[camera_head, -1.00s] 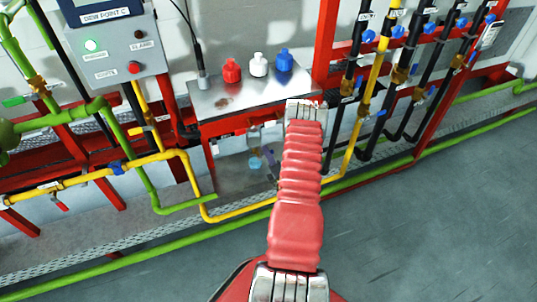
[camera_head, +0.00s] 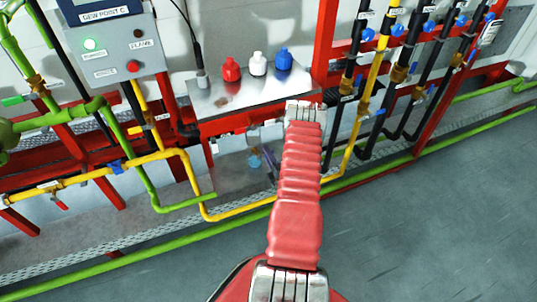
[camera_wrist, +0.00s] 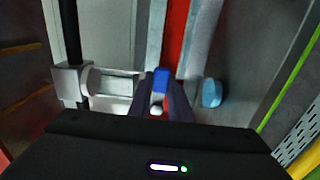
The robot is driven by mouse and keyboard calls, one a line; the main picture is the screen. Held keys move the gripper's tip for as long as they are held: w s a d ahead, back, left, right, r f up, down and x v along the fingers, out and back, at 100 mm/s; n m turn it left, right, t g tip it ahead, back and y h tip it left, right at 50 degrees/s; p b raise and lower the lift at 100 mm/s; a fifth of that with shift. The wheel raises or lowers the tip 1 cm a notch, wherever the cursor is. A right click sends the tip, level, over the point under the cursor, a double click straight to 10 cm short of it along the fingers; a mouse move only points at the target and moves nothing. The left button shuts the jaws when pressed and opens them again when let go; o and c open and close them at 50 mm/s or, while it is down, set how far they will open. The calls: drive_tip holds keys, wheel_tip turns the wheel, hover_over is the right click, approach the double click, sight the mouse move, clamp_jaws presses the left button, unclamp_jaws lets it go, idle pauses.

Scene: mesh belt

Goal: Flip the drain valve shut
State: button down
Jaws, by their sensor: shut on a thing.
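In the wrist view my gripper (camera_wrist: 160,106) shows as two dark fingers reaching up from the dark housing. They are closed around a small blue lever (camera_wrist: 161,79), which looks like the drain valve's handle. A silvery fitting with a clear window (camera_wrist: 115,84) is just left of the fingers. A light blue rounded piece (camera_wrist: 212,92) is to their right, apart from them. In the head view my red arm reaches under the metal bench and covers part of the space there. A clear fitting (camera_head: 254,137) and a light blue piece (camera_head: 254,162) show beneath the bench.
Red, white and blue knobs (camera_head: 258,64) stand on the metal bench top (camera_head: 240,95). A grey control box (camera_head: 115,45) is at upper left. Yellow (camera_head: 205,212) and green pipes run close around the bench. Red frame posts and several black pipes stand at right. The floor at lower right is clear.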

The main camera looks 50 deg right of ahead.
drive_tip(key=shift+s+f, duration=0.1)
drive_tip(key=shift+f, duration=0.1)
drive_tip(key=c, duration=2)
unclamp_jaws()
drive_tip(key=o, duration=0.4)
drive_tip(key=shift+c, duration=0.2)
drive_tip(key=shift+r, duration=0.1)
drive_tip(key=v, duration=1.3)
drive_tip(key=shift+s+a, duration=0.2)
drive_tip(key=shift+s, duration=0.1)
